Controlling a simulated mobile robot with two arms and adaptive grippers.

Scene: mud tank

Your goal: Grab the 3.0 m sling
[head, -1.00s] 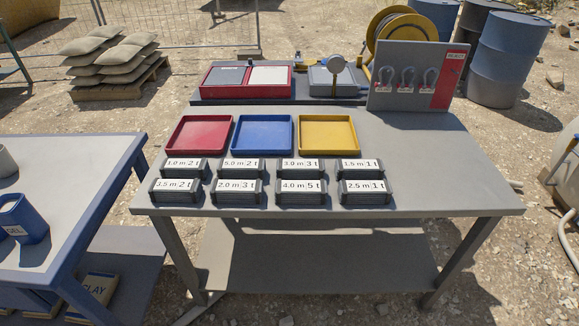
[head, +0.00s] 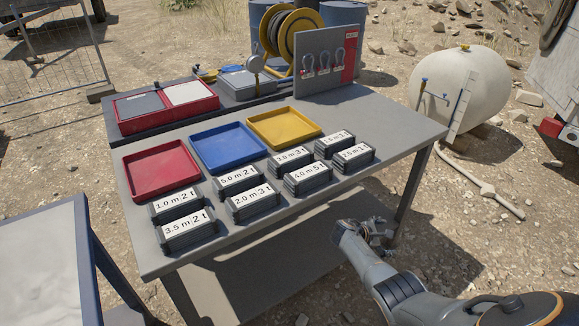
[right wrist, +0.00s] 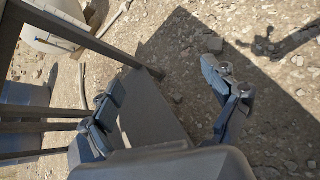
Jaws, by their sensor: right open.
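The 3.0 m sling (head: 291,158) is a dark folded bundle with a white label reading 3.0 m 3 t. It lies on the grey table in the back row of slings, in front of the yellow tray and behind the 4.0 m sling (head: 307,177). The 1.5 m sling (head: 334,145) is to its right and the 5.0 m sling (head: 238,180) to its left. My right gripper (head: 377,232) is beside the table's front right edge, apart from the slings. In the right wrist view it is open and empty (right wrist: 163,76), over ground and table frame. My left gripper is not in view.
Red (head: 161,168), blue (head: 228,147) and yellow (head: 285,128) trays stand behind the slings. A shackle board (head: 325,60) stands upright at the back right. The table's right end (head: 395,118) is clear. A second table (head: 45,262) is at the lower left.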

